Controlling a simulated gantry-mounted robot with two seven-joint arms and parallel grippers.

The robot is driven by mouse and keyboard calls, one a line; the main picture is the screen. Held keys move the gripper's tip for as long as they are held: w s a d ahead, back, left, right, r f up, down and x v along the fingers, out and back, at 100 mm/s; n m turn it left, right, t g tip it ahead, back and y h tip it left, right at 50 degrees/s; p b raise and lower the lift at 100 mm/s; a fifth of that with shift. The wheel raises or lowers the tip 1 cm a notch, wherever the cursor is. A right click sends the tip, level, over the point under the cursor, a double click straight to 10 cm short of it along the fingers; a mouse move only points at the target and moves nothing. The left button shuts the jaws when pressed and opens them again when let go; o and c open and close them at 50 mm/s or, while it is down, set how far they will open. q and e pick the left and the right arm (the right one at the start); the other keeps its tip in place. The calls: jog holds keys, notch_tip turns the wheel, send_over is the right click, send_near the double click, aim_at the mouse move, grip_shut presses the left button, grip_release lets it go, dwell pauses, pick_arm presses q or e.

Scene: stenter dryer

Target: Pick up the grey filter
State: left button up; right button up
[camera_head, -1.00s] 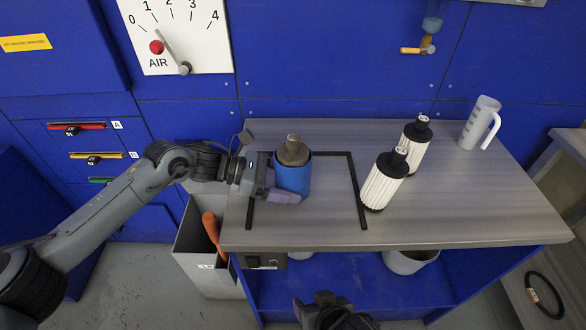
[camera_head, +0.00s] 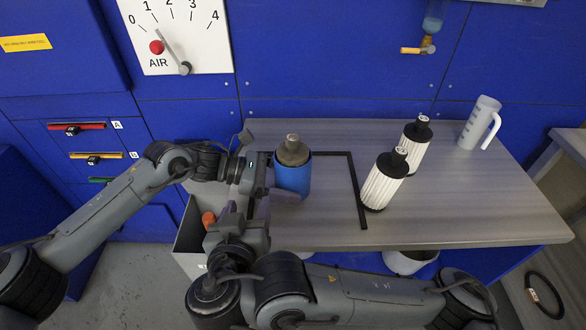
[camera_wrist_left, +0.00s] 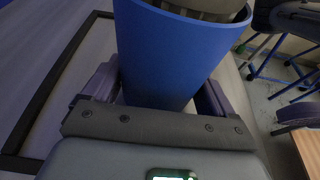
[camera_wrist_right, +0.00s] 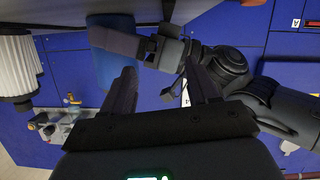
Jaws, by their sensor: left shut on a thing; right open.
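The grey filter (camera_head: 293,150) is seated in a blue cup (camera_head: 292,181) on the bench, with only its top showing above the rim. In the left wrist view the grey filter (camera_wrist_left: 205,8) shows at the cup's mouth. My left gripper (camera_head: 277,191) is shut on the blue cup, its fingers on either side of the cup in the left wrist view (camera_wrist_left: 160,95). My right gripper (camera_head: 252,205) is beside the bench's left end, close to my left gripper. In the right wrist view my right gripper (camera_wrist_right: 163,85) is open and empty, with the blue cup (camera_wrist_right: 108,68) beyond its fingers.
Two white pleated filters with black caps (camera_head: 384,180) (camera_head: 415,143) stand right of the black frame (camera_head: 354,185) on the bench. A clear jug (camera_head: 479,123) stands at the back right. A grey bin (camera_head: 190,238) is left of the bench. The bench's right front is clear.

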aim_at(297, 136)
jog(key=w+d+r+m+h, duration=0.1)
jog(key=w+d+r+h, duration=0.1)
jog(key=w+d+r+m+t+h, duration=0.1)
jog(key=w+d+r+m, duration=0.1)
jog(key=w+d, duration=0.1)
jog(key=w+d+r+m+t+h, duration=0.1)
jog(key=w+d+r+m+h, duration=0.1)
jog(key=w+r, duration=0.1)
jog(key=shift+d+h, duration=0.2)
jog(key=shift+h, duration=0.1)
jog(key=shift+x, duration=2.85)
grip_shut()
